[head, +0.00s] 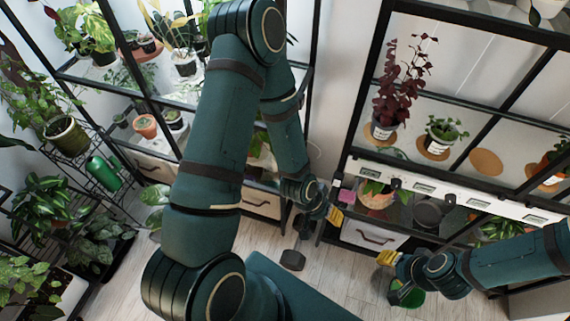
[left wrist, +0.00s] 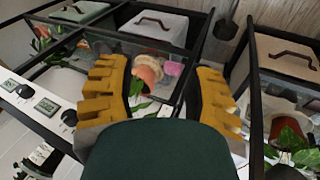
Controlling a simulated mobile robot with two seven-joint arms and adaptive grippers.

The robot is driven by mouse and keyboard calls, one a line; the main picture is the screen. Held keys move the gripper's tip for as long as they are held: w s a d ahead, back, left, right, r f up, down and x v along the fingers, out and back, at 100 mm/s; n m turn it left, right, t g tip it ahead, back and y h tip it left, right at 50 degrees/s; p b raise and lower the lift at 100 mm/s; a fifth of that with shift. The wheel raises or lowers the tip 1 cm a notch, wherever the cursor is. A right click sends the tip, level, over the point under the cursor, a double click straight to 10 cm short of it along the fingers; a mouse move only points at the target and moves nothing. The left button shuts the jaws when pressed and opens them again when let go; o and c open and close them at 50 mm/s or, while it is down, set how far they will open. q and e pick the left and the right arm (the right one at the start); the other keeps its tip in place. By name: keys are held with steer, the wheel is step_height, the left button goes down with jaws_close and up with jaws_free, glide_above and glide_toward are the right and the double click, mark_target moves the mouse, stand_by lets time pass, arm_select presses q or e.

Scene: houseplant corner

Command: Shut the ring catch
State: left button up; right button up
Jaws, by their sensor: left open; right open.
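I cannot make out a ring catch in either view. My left gripper (head: 335,215) hangs in front of the right-hand shelf unit, beside its white front panel (head: 445,190). In the left wrist view its yellow fingers stand wide apart with nothing between them (left wrist: 160,92). Beyond them, behind the frame's black bars, are an orange-brown pot (left wrist: 148,72) with leaves and a pink block (left wrist: 173,68). My right gripper (head: 387,258) is open, low in front of the same unit, with its yellow fingertips partly hidden by its own body.
The white panel carries several small displays and dark knobs (left wrist: 69,117). Potted plants stand on the shelf above, among them a dark red one (head: 398,85). A dark object (head: 292,260) and a green container (head: 408,297) are on the floor. A green bottle (head: 103,172) is at left.

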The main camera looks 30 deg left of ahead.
arm_select(q)
steer(key=w+a+r+m+t+h+p, duration=0.1)
steer(key=w+a+m+t+p, duration=0.15)
steer(key=w+a, duration=0.55)
steer(key=s+a+m+g+h+p, duration=0.1)
steer(key=a+m+h+p, duration=0.1)
steer(key=a, duration=0.7)
steer(key=shift+r+m+p, duration=0.25)
steer(key=shift+m+p, duration=0.2)
steer(key=shift+p, duration=0.7)
